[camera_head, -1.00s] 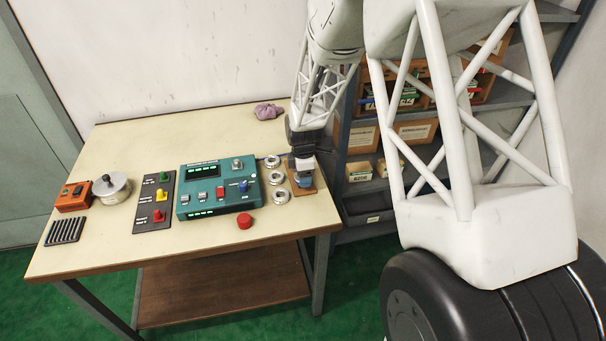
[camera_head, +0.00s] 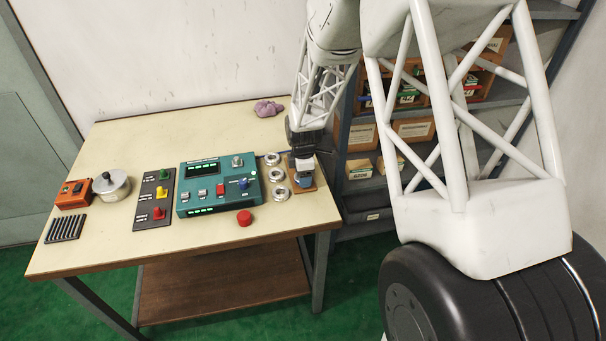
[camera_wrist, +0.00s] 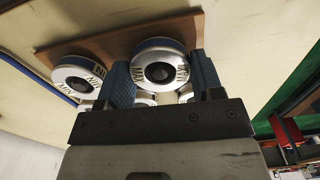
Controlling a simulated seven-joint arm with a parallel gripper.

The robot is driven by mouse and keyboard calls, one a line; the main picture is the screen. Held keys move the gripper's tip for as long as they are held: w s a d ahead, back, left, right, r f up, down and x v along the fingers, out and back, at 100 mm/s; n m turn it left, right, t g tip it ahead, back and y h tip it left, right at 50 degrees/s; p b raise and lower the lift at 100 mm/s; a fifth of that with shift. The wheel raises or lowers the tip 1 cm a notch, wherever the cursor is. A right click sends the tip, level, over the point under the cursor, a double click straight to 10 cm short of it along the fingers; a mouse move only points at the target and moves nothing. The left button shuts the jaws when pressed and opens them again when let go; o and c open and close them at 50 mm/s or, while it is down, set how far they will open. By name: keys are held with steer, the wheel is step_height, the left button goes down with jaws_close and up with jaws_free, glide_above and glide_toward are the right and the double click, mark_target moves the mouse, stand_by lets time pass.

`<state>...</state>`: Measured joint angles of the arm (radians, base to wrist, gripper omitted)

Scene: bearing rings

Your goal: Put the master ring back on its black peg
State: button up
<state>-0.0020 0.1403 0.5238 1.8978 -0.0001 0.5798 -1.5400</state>
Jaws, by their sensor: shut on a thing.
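My gripper (camera_wrist: 162,75) is shut on a pale master ring (camera_wrist: 160,60) with a blue band, lettered "MAX", between its two blue fingers. In the head view my gripper (camera_head: 304,178) is low over the small wooden board (camera_head: 314,183) at the table's right end. The ring's middle looks black in the wrist view; I cannot tell whether it is fully seated around a peg. A second blue-banded ring (camera_wrist: 78,76), lettered "MIN", is on the board (camera_wrist: 115,41) to the left, around a black peg.
Several silver bearing rings (camera_head: 275,176) stand in a column left of the board. The teal control box (camera_head: 217,188) and a red button (camera_head: 244,218) are further left. A purple cloth (camera_head: 268,108) lies at the back. A shelf (camera_head: 362,133) stands beyond the table's right edge.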

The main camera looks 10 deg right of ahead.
stand_by(0.7)
steer(key=o, duration=1.2)
steer(key=shift+c, duration=0.2)
steer(key=shift+r, duration=3.7)
